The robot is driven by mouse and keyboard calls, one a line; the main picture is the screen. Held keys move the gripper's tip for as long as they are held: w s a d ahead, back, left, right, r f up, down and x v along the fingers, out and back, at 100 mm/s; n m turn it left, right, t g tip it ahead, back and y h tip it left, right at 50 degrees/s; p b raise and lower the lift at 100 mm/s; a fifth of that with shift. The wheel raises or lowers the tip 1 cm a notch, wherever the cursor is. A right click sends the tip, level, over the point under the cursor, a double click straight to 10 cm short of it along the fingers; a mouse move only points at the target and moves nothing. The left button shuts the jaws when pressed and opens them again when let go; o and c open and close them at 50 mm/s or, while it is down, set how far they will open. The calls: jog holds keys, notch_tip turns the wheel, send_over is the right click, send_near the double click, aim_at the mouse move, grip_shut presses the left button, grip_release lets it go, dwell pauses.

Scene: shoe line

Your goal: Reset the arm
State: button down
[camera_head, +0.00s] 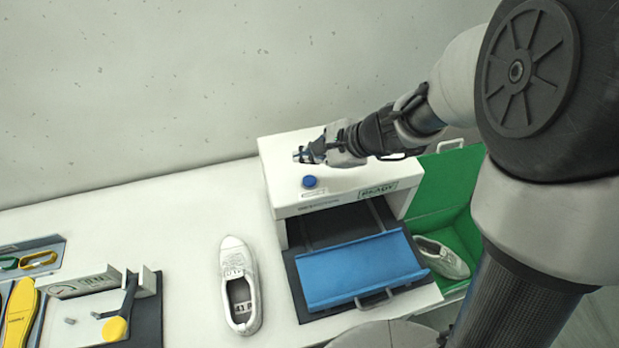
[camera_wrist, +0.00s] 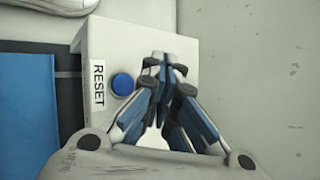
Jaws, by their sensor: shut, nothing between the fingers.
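My gripper (camera_head: 303,154) is over the top of the white machine (camera_head: 280,182) in the head view, at the end of my arm, which reaches in from the right. In the wrist view my gripper (camera_wrist: 164,66) has its fingertips together with nothing between them. A blue round button (camera_head: 310,182) sits on the machine's top, in front of the gripper. In the wrist view the blue button (camera_wrist: 122,84) lies just left of the fingers, beside a RESET label (camera_wrist: 98,84). The fingers appear apart from the button; their exact height above the top is unclear.
A blue tray (camera_head: 358,270) with a handle lies in front of the machine. A white shoe (camera_head: 240,285) stands on the table (camera_head: 180,225) to its left. A green bin (camera_head: 440,180) at right holds another shoe (camera_head: 440,257). A fixture (camera_head: 90,318) and yellow insole (camera_head: 20,315) are at far left.

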dwell(0.3)
jog(key=s+d+r+n+g+h+b, duration=0.1)
jog(key=s+d+n+b, duration=0.15)
jog(key=s+n, duration=0.35)
jog(key=s+d+r+n+h+b, duration=0.1)
jog(key=s+n+b, duration=0.25)
jog(key=s, duration=0.55)
jog(key=s+d+f+n+h+b, duration=0.2)
jog(key=s+d+n+h+b, duration=0.3)
jog(key=s+d, duration=0.4)
jog(key=shift+s+d+f+n+t+h, duration=0.4)
jog(key=shift+d+n, duration=0.05)
jog(key=shift+d, duration=0.65)
jog(key=shift+a, duration=0.15)
